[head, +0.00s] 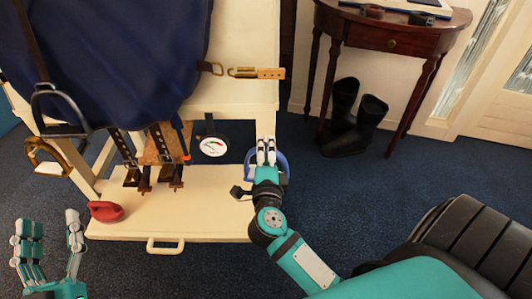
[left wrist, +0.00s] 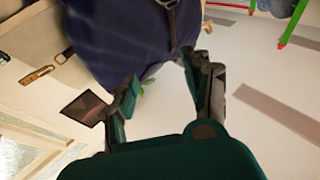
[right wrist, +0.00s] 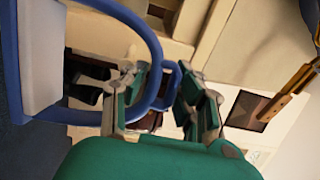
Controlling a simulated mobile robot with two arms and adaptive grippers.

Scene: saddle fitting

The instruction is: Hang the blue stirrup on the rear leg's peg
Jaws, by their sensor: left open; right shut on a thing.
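The blue stirrup (head: 283,163) is beside the stand's right-hand leg (head: 266,122) in the head view, partly hidden by my right gripper (head: 266,152). In the right wrist view, the stirrup (right wrist: 153,45) is large, with a pale tread at left. My right gripper (right wrist: 160,85) is shut on its narrow end. The peg is hidden or too small to make out, and I cannot tell whether the stirrup touches it. My left gripper (head: 54,238) is open and empty at the lower left; its spread fingers also show in the left wrist view (left wrist: 165,78).
A navy pad (head: 120,60) covers the stand. A black stirrup (head: 60,131) and a brass stirrup (head: 40,146) hang at left. A gauge (head: 213,147), straps (head: 128,155) and a red object (head: 105,211) are near the stand's base board (head: 200,205). Black boots (head: 345,110) stand at right.

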